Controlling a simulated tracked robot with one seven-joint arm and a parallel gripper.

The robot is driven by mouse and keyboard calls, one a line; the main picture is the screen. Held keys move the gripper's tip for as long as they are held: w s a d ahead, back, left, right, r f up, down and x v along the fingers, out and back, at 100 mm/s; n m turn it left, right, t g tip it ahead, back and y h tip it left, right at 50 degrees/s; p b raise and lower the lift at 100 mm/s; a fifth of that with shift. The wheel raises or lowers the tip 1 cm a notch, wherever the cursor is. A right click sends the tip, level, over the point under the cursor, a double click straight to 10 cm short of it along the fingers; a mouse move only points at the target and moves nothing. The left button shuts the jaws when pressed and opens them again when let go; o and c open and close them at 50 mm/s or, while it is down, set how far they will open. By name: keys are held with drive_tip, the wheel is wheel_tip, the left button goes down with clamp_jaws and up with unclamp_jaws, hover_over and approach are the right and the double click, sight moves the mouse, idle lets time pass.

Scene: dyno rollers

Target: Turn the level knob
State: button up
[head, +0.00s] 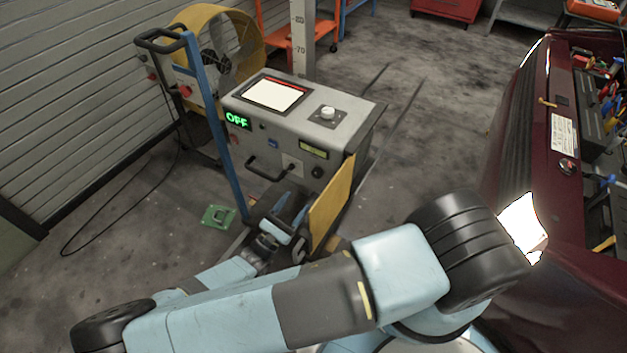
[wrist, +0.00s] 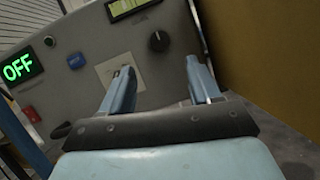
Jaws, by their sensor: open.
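The grey console (head: 240,150) stands left of centre in the head view. A black round knob (head: 318,172) is on its front panel, and it shows uncovered in the wrist view (wrist: 158,41). A white knob (head: 328,113) sits on the console top. I cannot read a label saying which is the level knob. My gripper (wrist: 163,78) is open and empty, its two fingers apart and pointing at the front panel. The black knob appears beyond the fingertips and between them, with no visible contact. In the head view my gripper (head: 292,203) is low before the panel.
A green OFF display (wrist: 22,67), a blue button (wrist: 76,61) and a red switch (wrist: 31,113) are on the panel. A yellow panel (wrist: 255,60) stands close on the right. A blue post (head: 213,130) rises at left. A dark red car (head: 515,120) is at right.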

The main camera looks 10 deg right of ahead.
sight(316, 176)
drive_tip(key=x, duration=0.9)
drive_tip(key=shift+w+d+r, duration=0.15)
drive_tip(key=shift+d, duration=0.05)
drive_tip(key=shift+d, duration=0.1)
drive_tip(key=c, duration=1)
